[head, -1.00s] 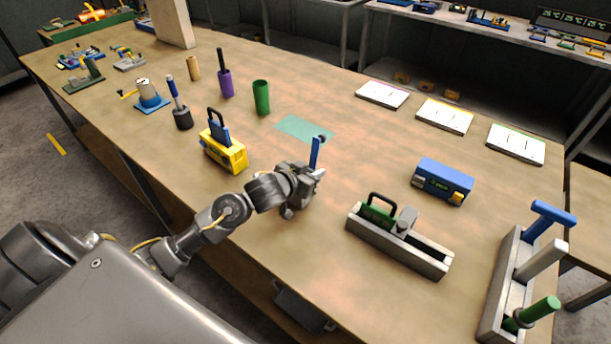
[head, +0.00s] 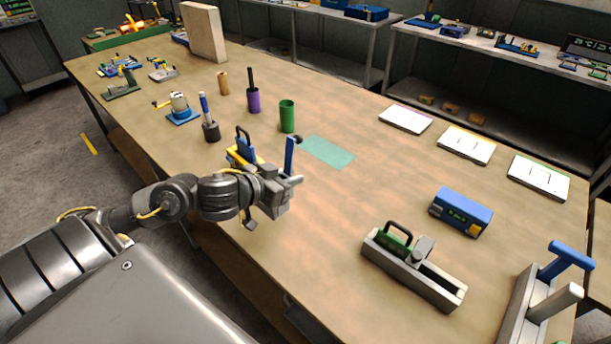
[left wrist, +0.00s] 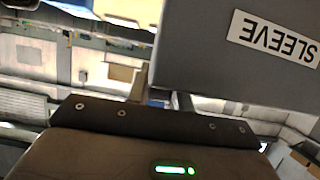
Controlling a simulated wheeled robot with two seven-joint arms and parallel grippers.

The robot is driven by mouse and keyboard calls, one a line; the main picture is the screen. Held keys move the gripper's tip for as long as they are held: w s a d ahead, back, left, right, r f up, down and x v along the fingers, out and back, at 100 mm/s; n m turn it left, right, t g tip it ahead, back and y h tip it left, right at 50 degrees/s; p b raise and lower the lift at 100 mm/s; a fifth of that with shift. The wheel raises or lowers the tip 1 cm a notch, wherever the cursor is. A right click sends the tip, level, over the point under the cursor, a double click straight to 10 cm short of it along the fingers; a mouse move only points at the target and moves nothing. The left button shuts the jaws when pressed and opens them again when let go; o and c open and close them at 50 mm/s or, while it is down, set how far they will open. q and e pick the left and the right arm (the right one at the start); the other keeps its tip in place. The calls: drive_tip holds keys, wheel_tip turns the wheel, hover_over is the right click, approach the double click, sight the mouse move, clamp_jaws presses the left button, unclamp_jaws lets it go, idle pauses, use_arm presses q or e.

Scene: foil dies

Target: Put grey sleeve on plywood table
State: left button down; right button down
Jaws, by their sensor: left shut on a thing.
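My left gripper (head: 283,190) is over the near side of the long plywood table (head: 335,215), in front of the yellow box. It is shut on the grey sleeve, a flat-sided grey piece labelled "SLEEVE" upside down in the left wrist view (left wrist: 205,55). In the head view the sleeve is hard to make out among the grey gripper parts. An upright blue bar (head: 290,155) with a dark knob shows at the gripper tip; how it is joined is unclear. My right gripper is not in view.
A green cup (head: 287,115), a teal patch (head: 327,152), a blue box (head: 461,211) and a grey tray (head: 413,267) are on the table. The middle of the tabletop is clear.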

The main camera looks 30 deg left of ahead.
use_arm(q)
drive_tip(key=shift+s+a+r, duration=0.25)
drive_tip(key=shift+s+r, duration=0.05)
drive_tip(key=shift+s, duration=0.2)
